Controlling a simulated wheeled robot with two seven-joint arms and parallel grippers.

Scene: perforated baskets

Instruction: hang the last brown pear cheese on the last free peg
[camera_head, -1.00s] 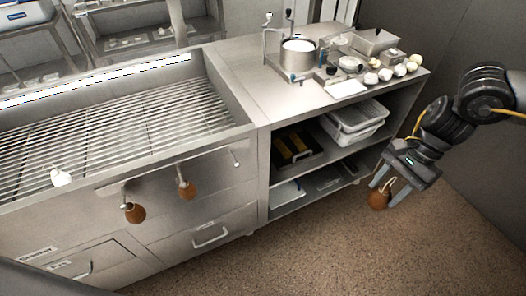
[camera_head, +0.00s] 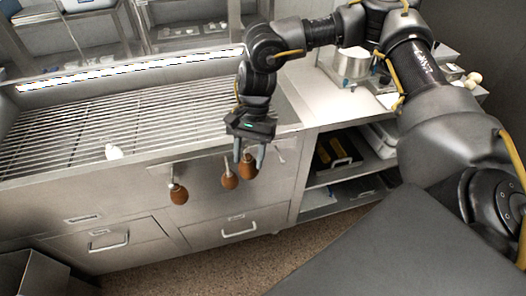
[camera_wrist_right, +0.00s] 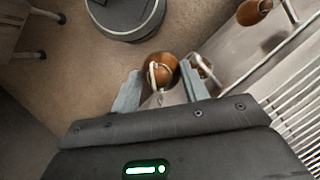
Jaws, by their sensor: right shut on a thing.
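My right gripper (camera_head: 249,157) is shut on a brown pear cheese (camera_head: 249,168), held in front of the steel counter's front panel. In the right wrist view this cheese (camera_wrist_right: 163,72) sits between the fingers with a pale cord loop over it. Two other brown pear cheeses hang from the panel's pegs, one at the left (camera_head: 179,194) and one (camera_head: 229,180) just left of the held one. A bare peg (camera_head: 281,157) shows to the right of my gripper. My left gripper is not in view.
Drawers with handles (camera_head: 238,232) are below. An open shelf unit (camera_head: 345,175) stands to the right. My right arm hides part of the worktop.

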